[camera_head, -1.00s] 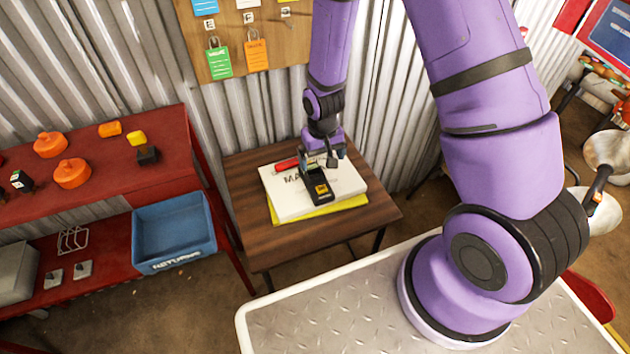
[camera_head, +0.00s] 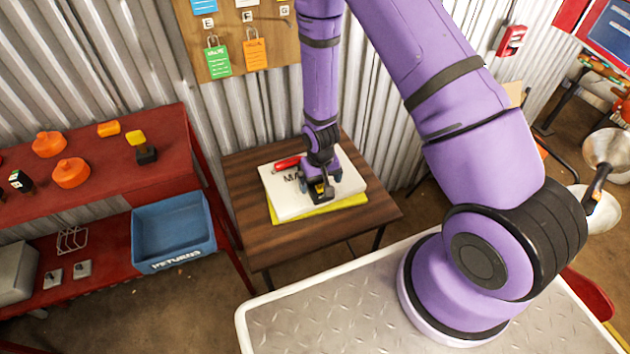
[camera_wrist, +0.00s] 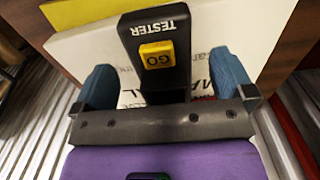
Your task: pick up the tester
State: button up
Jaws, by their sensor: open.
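The tester (camera_wrist: 158,75) is a black device with a yellow GO button and the word TESTER, lying on a white manual (camera_head: 346,182) on the small wooden table (camera_head: 245,195). In the head view the tester (camera_head: 323,197) shows only in part beneath my gripper. My gripper (camera_wrist: 165,82) is open, its two blue fingers on either side of the tester, with gaps between. I cannot tell how high the fingertips are above the manual.
A yellow book (camera_head: 345,206) lies under the manual, and a red item (camera_head: 287,162) lies on it. A red bench (camera_head: 110,178) with orange parts stands left, above a blue RETURNS bin (camera_head: 172,232). A corrugated wall is close behind the table.

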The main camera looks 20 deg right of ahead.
jog(key=shift+f, duration=1.35)
jog(key=c, duration=1.3)
jog(key=shift+o, duration=0.2)
jog(key=shift+r, duration=0.15)
